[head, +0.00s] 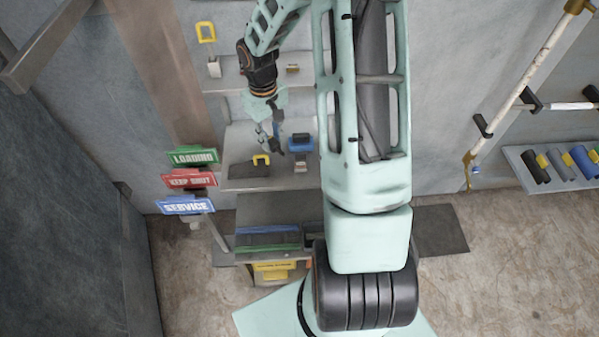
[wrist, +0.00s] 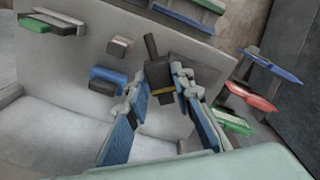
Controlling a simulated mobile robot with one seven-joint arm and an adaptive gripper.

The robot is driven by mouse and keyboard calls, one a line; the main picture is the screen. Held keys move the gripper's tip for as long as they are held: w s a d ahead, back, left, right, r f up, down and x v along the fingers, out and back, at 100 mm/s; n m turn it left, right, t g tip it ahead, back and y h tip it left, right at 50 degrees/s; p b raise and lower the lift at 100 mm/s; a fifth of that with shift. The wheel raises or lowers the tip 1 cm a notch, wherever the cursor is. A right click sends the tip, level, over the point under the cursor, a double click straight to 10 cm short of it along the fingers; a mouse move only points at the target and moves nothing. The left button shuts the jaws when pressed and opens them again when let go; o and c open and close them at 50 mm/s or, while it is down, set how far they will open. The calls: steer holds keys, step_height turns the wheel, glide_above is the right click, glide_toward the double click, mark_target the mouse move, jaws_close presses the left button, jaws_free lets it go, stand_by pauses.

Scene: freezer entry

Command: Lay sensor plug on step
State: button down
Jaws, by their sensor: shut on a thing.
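My gripper (wrist: 160,78) points down at a grey step (head: 236,140). It is shut on a dark plug with a yellow band (wrist: 163,76), which I take for the sensor plug. The plug sits between the two fingertips, and its dark end sticks out past them. In the head view a yellow piece (head: 261,159) shows just below my gripper (head: 270,142), by a dark flat patch (head: 244,171) on the step. I cannot tell whether the plug touches the step.
A blue block (head: 300,142) and a small beige block (head: 301,167) stand close on the right. Green, red and blue signs (head: 190,181) stick out at the left. A lower step (head: 262,208) has blue and green bars. A higher shelf (head: 225,83) lies behind.

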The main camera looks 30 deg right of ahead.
mark_target(281, 168)
steer(key=w+d+r+n+b, duration=0.1)
steer(key=w+d+r+n, duration=0.1)
steer(key=d+r, duration=0.1)
steer(key=f, duration=1.7)
steer(key=shift+w+d+f, duration=0.1)
steer(key=shift+w+f, duration=0.1)
steer(key=shift+f, duration=0.15)
steer(key=shift+f+b, duration=0.2)
steer(key=shift+b, duration=0.15)
steer(key=c, duration=1.7)
jaws_free()
steer(key=shift+r, duration=0.15)
step_height(281, 168, up, 12)
steer(key=shift+r, duration=0.1)
